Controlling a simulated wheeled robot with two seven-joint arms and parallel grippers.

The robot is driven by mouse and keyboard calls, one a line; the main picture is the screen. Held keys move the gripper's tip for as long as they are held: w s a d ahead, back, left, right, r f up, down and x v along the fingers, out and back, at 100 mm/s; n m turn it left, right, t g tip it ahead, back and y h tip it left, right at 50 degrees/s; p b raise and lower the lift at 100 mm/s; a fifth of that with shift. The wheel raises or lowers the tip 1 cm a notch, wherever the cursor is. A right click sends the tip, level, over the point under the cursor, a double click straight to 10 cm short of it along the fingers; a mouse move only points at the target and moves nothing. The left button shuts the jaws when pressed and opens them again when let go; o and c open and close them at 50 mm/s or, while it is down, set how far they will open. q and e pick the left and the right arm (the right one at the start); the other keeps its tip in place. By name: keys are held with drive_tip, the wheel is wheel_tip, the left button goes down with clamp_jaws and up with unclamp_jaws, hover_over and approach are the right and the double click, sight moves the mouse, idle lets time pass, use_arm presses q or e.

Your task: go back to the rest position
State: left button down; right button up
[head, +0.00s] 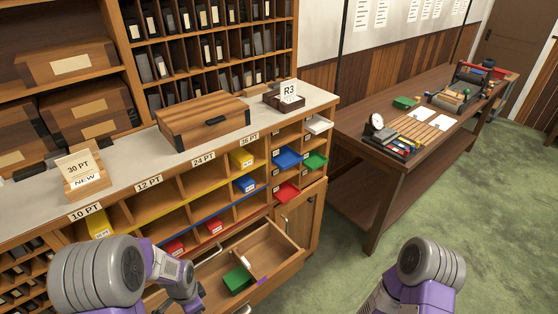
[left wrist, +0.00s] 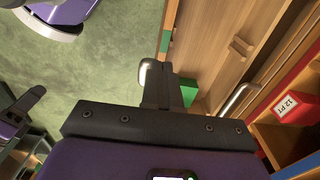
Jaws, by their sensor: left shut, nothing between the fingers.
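My left arm comes in from the left in the head view, its wrist (head: 178,280) low in front of the open drawer. In the left wrist view my left gripper (left wrist: 158,85) is shut and empty. A curved metal drawer handle (left wrist: 147,72) shows close by its fingertips; I cannot tell whether they touch. The open wooden drawer (head: 280,240) holds a green box (head: 238,279), which also shows beside the fingers in the left wrist view (left wrist: 188,92). My right arm shows at the bottom right of the head view; its gripper is out of frame there.
The cabinet counter (head: 225,135) carries a wooden case (head: 203,122), an R3 card holder (head: 286,101) and a 30 PT card stand (head: 85,175). Coloured bins sit in the cubbies below. A long workbench (head: 370,135) stands at right. Green floor (head: 455,185) is clear in front of it.

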use_arm(q)
drive_tip(key=s+d+f+n+h+b, duration=0.1)
drive_tip(key=s+d+f+n+b, duration=0.2)
drive_tip(key=f, duration=0.4)
drive_tip(key=s+d+f+n+h+b, duration=0.1)
drive_tip(key=s+d+f+n+b, duration=0.2)
drive_tip(key=d+f, duration=0.4)
drive_tip(key=s+d+f+n+h+b, duration=0.2)
drive_tip(key=s+d+f+n+b, duration=0.2)
drive_tip(key=f, duration=0.4)
drive_tip(key=s+n, duration=0.1)
drive_tip(key=n, duration=0.1)
drive_tip(key=shift+d+n+t, duration=0.3)
drive_tip(key=shift+d+n, duration=0.1)
use_arm(e)
wheel_tip(320, 180, down, 10)
use_arm(q)
drive_tip(key=shift+f, duration=0.1)
